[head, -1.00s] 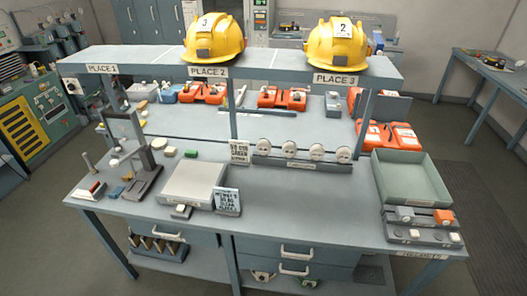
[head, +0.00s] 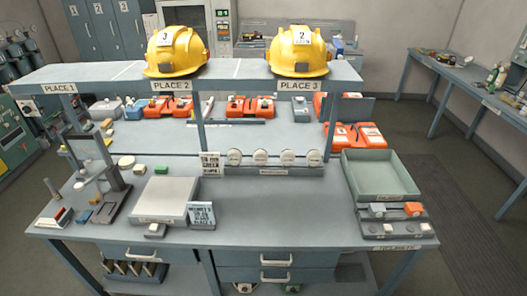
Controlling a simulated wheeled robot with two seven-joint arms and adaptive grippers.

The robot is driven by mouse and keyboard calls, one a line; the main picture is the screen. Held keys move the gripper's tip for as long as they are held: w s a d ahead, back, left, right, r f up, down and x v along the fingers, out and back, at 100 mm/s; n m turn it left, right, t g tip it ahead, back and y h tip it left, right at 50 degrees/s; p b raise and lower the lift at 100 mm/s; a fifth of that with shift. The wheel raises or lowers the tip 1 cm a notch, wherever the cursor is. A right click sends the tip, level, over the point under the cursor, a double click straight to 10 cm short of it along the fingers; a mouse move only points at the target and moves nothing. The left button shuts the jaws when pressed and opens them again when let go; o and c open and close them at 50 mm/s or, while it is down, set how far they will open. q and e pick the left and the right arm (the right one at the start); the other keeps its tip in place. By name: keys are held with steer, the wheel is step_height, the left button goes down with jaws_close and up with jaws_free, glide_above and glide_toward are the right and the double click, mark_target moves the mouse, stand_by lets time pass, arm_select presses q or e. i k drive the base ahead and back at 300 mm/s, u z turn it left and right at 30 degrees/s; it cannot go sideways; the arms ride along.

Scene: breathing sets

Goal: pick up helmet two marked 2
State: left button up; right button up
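Helmet two (head: 298,54) is yellow with a white label marked 2 on its front. It sits upright on the top shelf (head: 222,72) above the PLACE 3 label (head: 299,85). Another yellow helmet (head: 175,54), whose label looks like a 3, sits on the same shelf above the PLACE 2 label (head: 171,86). Neither of my grippers shows in the head view.
The shelf above the PLACE 1 label (head: 59,88) is bare. Orange cases (head: 249,107) lie under the shelf. On the workbench are a pale flat box (head: 164,197), a row of round gauges (head: 261,157) and a green-grey tray (head: 381,178). Another table (head: 478,88) stands at right.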

mark_target(298, 52)
steer(key=u, duration=3.5)
steer(key=k, duration=1.95)
steer(key=z, duration=1.85)
